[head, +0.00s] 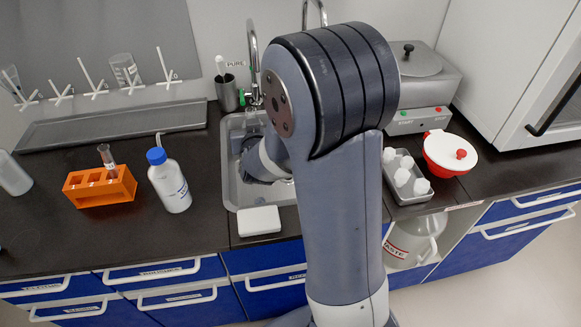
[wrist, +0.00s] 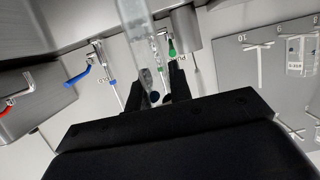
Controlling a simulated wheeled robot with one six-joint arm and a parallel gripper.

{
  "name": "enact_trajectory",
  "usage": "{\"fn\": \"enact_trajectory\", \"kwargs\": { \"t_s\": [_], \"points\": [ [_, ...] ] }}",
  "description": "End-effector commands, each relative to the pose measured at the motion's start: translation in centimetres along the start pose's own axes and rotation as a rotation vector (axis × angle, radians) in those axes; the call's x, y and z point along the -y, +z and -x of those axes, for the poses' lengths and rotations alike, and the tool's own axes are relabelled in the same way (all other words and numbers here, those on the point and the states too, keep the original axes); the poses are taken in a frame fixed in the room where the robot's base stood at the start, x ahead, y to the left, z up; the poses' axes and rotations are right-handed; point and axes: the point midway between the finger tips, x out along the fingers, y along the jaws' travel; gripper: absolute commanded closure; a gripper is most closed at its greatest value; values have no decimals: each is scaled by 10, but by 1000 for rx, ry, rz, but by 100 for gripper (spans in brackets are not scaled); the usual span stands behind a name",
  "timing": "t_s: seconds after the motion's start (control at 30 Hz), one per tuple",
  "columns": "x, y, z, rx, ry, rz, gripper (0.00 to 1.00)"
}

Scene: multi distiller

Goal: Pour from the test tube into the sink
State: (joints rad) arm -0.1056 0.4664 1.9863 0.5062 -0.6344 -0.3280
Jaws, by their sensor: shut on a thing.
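My gripper (wrist: 158,88) is shut on a clear glass test tube (wrist: 138,32), which shows between its dark fingers and runs up out of the top of the wrist view. In the head view my arm covers the gripper and the held tube. The steel sink (head: 231,185) is in the middle of the counter, and my wrist is over it. Whether the held tube has liquid in it or how far it is tilted, I cannot tell. Another test tube (head: 106,156) stands in the orange rack (head: 99,188) on the left.
A white bottle with a blue cap (head: 170,184) stands left of the sink. A white box (head: 259,221) lies at the sink's front edge. Taps (head: 253,55) rise behind the sink. A grey tray of small bottles (head: 407,193) and a red bowl with white lid (head: 448,153) are right.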

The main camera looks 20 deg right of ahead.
Motion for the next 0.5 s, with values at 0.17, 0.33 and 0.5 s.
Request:
{"fn": "enact_trajectory", "kwargs": {
  "t_s": [0.17,0.33,0.5],
  "points": [
    [0,24,-7,0,0,0,100],
    [0,46,-14,0,0,0,100],
    [0,65,-20,0,0,0,100]
  ]
}}
